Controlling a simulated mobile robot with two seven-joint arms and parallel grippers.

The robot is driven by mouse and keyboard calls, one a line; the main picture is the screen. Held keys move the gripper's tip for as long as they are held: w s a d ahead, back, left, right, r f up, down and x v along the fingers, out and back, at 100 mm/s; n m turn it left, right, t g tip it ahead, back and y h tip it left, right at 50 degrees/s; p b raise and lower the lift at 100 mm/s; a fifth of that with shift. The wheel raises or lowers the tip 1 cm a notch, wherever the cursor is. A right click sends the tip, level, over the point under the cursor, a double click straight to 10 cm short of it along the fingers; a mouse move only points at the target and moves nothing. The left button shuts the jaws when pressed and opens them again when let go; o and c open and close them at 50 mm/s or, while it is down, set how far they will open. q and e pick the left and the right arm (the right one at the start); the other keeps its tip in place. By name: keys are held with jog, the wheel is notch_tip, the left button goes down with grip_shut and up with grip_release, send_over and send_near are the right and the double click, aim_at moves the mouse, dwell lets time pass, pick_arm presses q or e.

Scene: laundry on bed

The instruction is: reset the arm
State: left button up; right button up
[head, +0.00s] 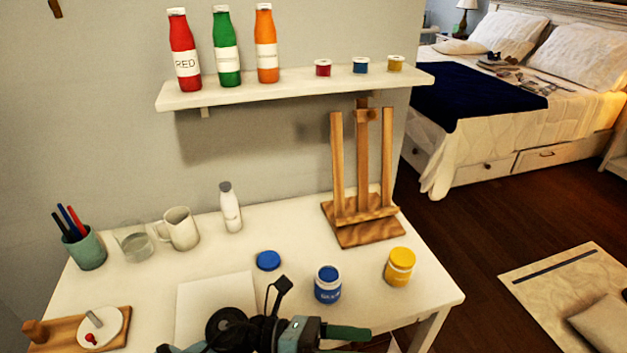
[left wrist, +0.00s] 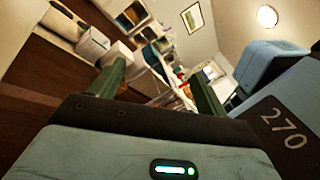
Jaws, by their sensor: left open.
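My left arm reaches in low at the bottom of the head view, in front of the white desk's front side. My left gripper (head: 345,336) points right there, with a dark green finger showing. In the left wrist view, the two green fingers of the left gripper (left wrist: 158,88) stand wide apart with nothing between them. That view is tilted and looks across the room, not at the desk. My right gripper is in neither view.
The desk (head: 430,290) holds a blue paint jar (head: 328,285), yellow jar (head: 400,268), blue lid (head: 268,261), easel (head: 363,232), white bottle (head: 230,208), mug (head: 180,230), glass (head: 134,243) and pen cup (head: 85,250). Above is a shelf (head: 290,84) with bottles. A bed (head: 470,150) stands right.

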pick_arm(q)
jog(key=a+f+n+t+y+p, duration=0.1)
jog(key=a+f+n+t+y, duration=0.15)
jog(key=a+n+t, duration=0.55)
jog(key=a+f+n+t+y+p, duration=0.15)
jog(key=n+t+y, duration=0.25)
jog(key=n, duration=0.9)
jog(key=a+f+n+t+y+p, duration=0.1)
jog(key=a+f+n+t+y, duration=0.2)
jog(key=a+n+t, duration=0.5)
jog(key=s+a+f+n+g+y, duration=0.3)
jog(key=s+f+n, duration=0.4)
jog(key=s, duration=0.3)
jog(key=s+a+f+n+g+y+p, duration=0.1)
jog(key=s+a+f+n+g+y, duration=0.3)
jog(key=s+f+n, duration=0.4)
jog(key=shift+s+a+n+g, duration=0.4)
jog(key=shift+s+a+g, duration=0.5)
jog(key=shift+s+g, duration=0.1)
jog(key=o, duration=0.5)
jog(key=shift+w, duration=0.1)
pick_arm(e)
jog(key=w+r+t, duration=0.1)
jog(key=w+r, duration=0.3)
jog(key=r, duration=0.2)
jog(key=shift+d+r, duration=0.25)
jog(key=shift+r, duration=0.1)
